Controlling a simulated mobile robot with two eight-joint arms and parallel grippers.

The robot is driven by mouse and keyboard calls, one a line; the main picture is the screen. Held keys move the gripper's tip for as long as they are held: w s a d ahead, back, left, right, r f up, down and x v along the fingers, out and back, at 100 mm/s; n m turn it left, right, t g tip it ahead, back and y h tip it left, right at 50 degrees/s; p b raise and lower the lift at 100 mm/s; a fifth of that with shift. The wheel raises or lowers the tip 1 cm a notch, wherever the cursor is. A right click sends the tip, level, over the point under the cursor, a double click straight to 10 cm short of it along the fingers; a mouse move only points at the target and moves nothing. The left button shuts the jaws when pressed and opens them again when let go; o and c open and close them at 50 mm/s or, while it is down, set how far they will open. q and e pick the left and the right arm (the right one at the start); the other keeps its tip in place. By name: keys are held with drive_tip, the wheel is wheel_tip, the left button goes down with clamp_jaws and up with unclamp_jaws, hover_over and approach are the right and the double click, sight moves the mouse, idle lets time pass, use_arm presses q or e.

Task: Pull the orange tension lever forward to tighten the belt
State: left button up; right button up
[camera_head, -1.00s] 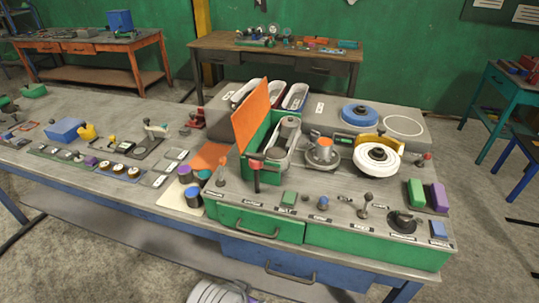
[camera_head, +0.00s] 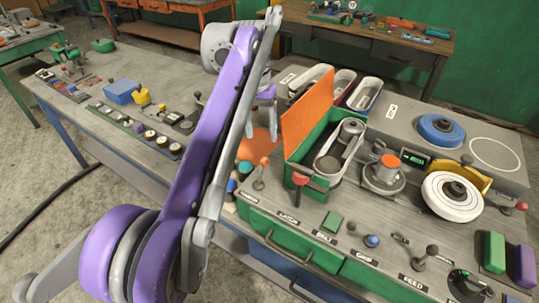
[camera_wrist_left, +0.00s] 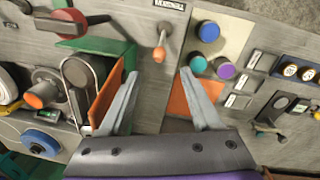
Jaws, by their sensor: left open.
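The orange-tipped tension lever (camera_head: 260,173) stands at the left end of the machine's front panel, upright or slightly tilted. In the left wrist view the lever (camera_wrist_left: 160,45) sits beside its TENSION label, just beyond and between the fingertips. My left gripper (camera_wrist_left: 159,74) is open and empty, its two grey fingers spread above the panel, apart from the lever. In the head view my left arm crosses the picture and its gripper (camera_head: 265,105) is partly hidden behind it. The belt (camera_head: 340,148) loops around pulleys in the green box. My right gripper is not in view.
The raised orange lid (camera_head: 307,115) of the green box stands close to the fingers. A red-topped lever (camera_head: 300,180) is right of the tension lever. Coloured round pots (camera_wrist_left: 207,50) stand on its other side.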

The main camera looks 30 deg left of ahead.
sight(264, 158)
use_arm(q)
drive_tip(key=f, duration=0.3)
drive_tip(key=f+b, duration=0.1)
drive_tip(key=f, duration=0.3)
drive_tip(key=d+f, duration=0.1)
drive_tip(key=f, duration=0.2)
drive_tip(key=shift+f, duration=0.25)
clamp_jaws()
idle(1.0)
